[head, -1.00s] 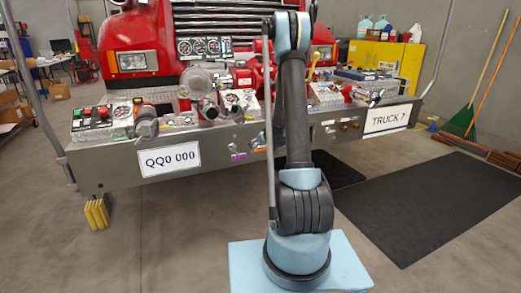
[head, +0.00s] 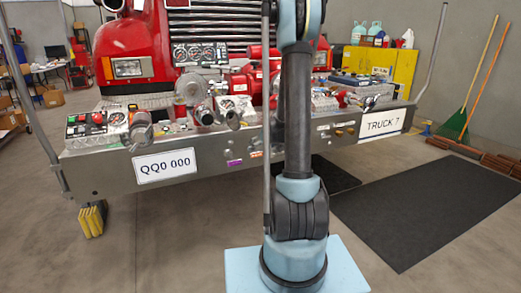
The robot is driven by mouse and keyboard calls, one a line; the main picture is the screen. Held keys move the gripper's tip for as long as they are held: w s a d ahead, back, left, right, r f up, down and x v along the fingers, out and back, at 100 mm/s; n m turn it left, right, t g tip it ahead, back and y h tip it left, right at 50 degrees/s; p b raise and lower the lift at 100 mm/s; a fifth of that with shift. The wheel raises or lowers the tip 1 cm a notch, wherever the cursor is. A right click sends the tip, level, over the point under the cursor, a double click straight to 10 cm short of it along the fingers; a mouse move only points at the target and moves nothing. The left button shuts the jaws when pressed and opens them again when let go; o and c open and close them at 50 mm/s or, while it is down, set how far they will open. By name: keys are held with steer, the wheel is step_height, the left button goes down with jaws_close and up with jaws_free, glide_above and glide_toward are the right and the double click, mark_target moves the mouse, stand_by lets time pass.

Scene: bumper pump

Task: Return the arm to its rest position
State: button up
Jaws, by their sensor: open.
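My arm (head: 298,110) stands nearly upright on its blue base in the middle of the head view. Its upper end (head: 298,15) reaches the top edge of the picture, where the elbow is cut off. My gripper is not in view, so I cannot see its fingers or whether it holds anything. The arm stands in front of the truck's bumper (head: 235,150) and hides part of it.
The red truck (head: 128,45) carries a bumper pump with gauges (head: 200,53), pipes and a control panel (head: 95,122). Upright poles rise at both bumper ends. Black mats (head: 430,205) lie at the right. A yellow cabinet (head: 400,68) and brooms (head: 480,80) stand behind. Floor at front left is clear.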

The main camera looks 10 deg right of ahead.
steer(key=shift+s+r, duration=0.2)
steer(key=shift+s, duration=0.05)
steer(key=s+a+r+m+g, duration=0.15)
steer(key=s+r, duration=0.25)
steer(key=s, duration=0.7)
steer(key=s+a+r+n+g, duration=0.15)
steer(key=s+r, duration=0.25)
steer(key=s, duration=0.8)
steer(key=s+f+m+g+h, duration=0.1)
steer(key=s+f, duration=0.1)
steer(key=s, duration=0.9)
steer(key=s+f+m+g+h, duration=0.1)
steer(key=s+f+g, duration=0.1)
steer(key=s, duration=1)
steer(key=shift+s+d+f+m, duration=0.2)
steer(key=shift+d+m, duration=0.15)
steer(key=shift+m, duration=0.05)
